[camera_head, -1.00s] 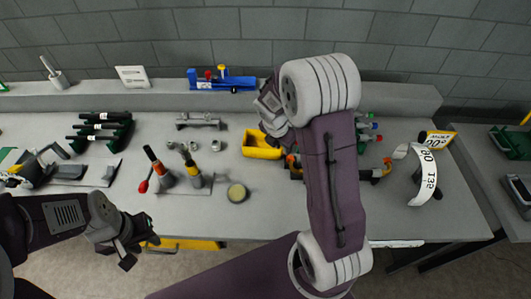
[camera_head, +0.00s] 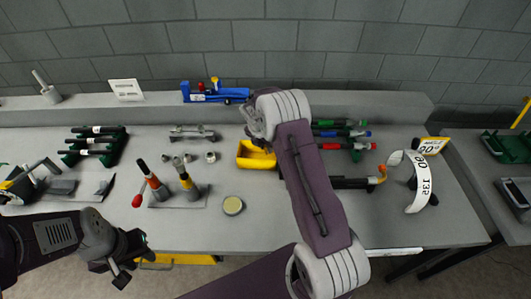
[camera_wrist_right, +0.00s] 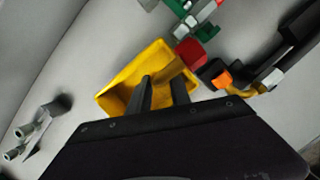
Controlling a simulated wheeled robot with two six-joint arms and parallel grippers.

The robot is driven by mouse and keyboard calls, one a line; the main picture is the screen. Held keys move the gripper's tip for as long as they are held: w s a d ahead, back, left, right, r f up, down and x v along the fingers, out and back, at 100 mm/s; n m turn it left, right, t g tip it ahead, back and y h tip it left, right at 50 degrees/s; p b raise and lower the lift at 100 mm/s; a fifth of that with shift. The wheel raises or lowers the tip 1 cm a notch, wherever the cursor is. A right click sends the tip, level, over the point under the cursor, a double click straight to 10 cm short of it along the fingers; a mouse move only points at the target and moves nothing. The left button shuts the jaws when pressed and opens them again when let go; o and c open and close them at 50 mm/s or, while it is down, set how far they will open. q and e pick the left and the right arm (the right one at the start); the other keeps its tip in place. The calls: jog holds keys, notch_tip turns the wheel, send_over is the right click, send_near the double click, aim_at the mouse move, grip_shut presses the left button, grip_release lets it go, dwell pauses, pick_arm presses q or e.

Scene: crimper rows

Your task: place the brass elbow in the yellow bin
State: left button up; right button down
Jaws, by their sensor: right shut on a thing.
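The yellow bin (camera_head: 250,162) stands on the bench in the middle, partly hidden by my right arm. My right gripper (camera_wrist_right: 162,92) is above the bin in the right wrist view, its two dark fingers pointing over it. A brownish piece, which looks like the brass elbow (camera_wrist_right: 170,74), shows at the fingertips. A red block (camera_wrist_right: 190,53) shows beside it; I cannot tell if they are joined. In the head view the right fingertips and the held piece are hidden. My left gripper (camera_head: 136,265) is open and empty at the bench's front edge.
Red and orange handled tools (camera_head: 160,190) stand left of centre near a round tin (camera_head: 233,206). Small metal fittings (camera_head: 189,158) lie left of the bin. A rack of coloured tools (camera_head: 345,134) and a black tool (camera_head: 350,183) lie right. A blue device (camera_head: 214,94) sits behind on the ledge.

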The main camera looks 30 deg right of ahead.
jog(key=shift+f, duration=2.05)
jog(key=shift+f, duration=0.1)
jog(key=c, duration=1.5)
grip_release()
jog(key=shift+o, duration=0.2)
jog(key=v, duration=1.2)
jog(key=s+a+r+m+y, duration=0.1)
jog(key=s+a+m, duration=0.3)
jog(key=s+m, duration=0.8)
jog(key=s+a+m+y, duration=0.2)
jog(key=s+a+m, duration=0.3)
jog(key=s+m, duration=0.7)
jog(key=shift+s+r+m+g, duration=0.3)
jog(key=shift+r+m+g, duration=0.1)
